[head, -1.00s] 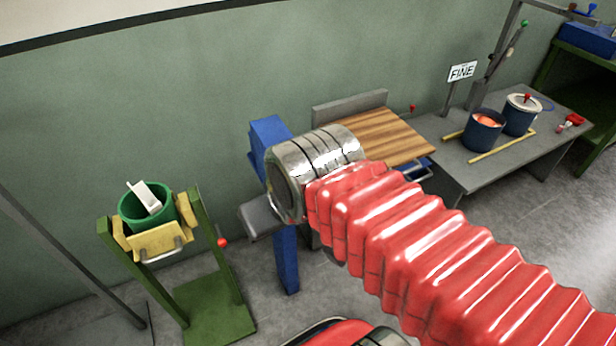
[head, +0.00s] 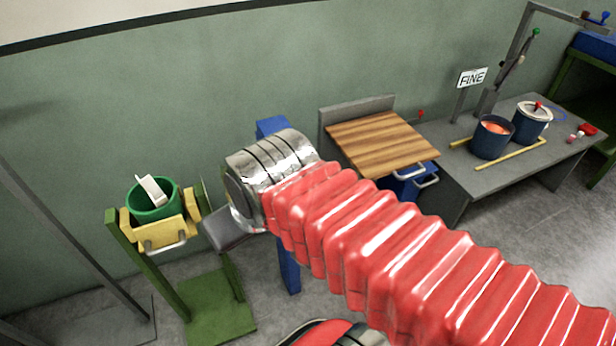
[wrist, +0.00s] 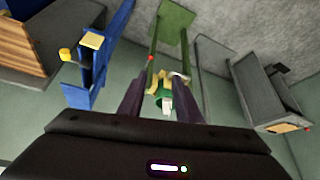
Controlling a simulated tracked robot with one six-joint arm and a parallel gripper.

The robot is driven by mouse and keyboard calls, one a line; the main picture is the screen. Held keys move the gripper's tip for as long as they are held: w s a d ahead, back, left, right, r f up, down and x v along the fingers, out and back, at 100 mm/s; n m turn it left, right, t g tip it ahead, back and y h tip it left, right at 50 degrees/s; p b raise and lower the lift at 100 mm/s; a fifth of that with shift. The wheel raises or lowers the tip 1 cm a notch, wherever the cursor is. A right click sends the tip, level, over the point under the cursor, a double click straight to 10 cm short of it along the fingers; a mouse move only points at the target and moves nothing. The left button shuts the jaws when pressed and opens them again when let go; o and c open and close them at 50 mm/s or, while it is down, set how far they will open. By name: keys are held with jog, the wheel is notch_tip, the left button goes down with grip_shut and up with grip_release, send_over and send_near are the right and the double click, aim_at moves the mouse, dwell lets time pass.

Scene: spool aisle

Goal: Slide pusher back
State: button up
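I cannot tell for certain which part is the pusher. In the wrist view, a blue upright frame (wrist: 97,55) carries a yellow pad (wrist: 93,40) and a yellow knob (wrist: 66,55), left of my gripper (wrist: 158,90). Its two dark fingers are apart with nothing held. The green bucket (wrist: 161,100) and its yellow holder show beyond the gap. In the head view, the blue post (head: 288,265) is mostly hidden behind my wrist. The green bucket (head: 153,214), with a white piece in it, sits in a yellow holder (head: 158,235) on a green stand (head: 215,305).
Right of the post is a wooden board (head: 381,143) with blue handled parts (head: 408,185) below. A grey bench (head: 470,172) holds two dark blue pots (head: 491,140), yellow strips and a FINE sign (head: 472,78). A grey pole (head: 70,240) slants at left.

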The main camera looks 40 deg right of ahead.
jog(key=shift+o, duration=0.6)
jog(key=shift+o, duration=0.8)
jog(key=shift+f, duration=0.1)
jog(key=shift+o, duration=0.4)
jog(key=shift+f+m, duration=0.3)
jog(key=shift+m, duration=0.1)
jog(key=w+d+f+m+y, duration=0.3)
jog(key=f+m+y, duration=0.15)
jog(key=m, duration=0.65)
jog(key=w+d+f+m+y, duration=0.35)
jog(key=f+m, duration=0.25)
jog(key=m, duration=0.6)
jog(key=d+f+m+t+h, duration=0.2)
jog(key=d+m+t, duration=0.1)
jog(key=d+m, duration=0.4)
jog(key=s+d+f+m+t+h, duration=0.1)
jog(key=d+f+m+t+h, duration=0.1)
jog(key=d+m, duration=0.6)
jog(key=d+f+m+t+h, duration=0.2)
jog(key=d+m+t, duration=0.3)
jog(key=d+m, duration=0.3)
jog(key=shift+s+d+f+h, duration=0.25)
jog(key=shift+d+h, duration=0.35)
jog(key=shift+d, duration=0.65)
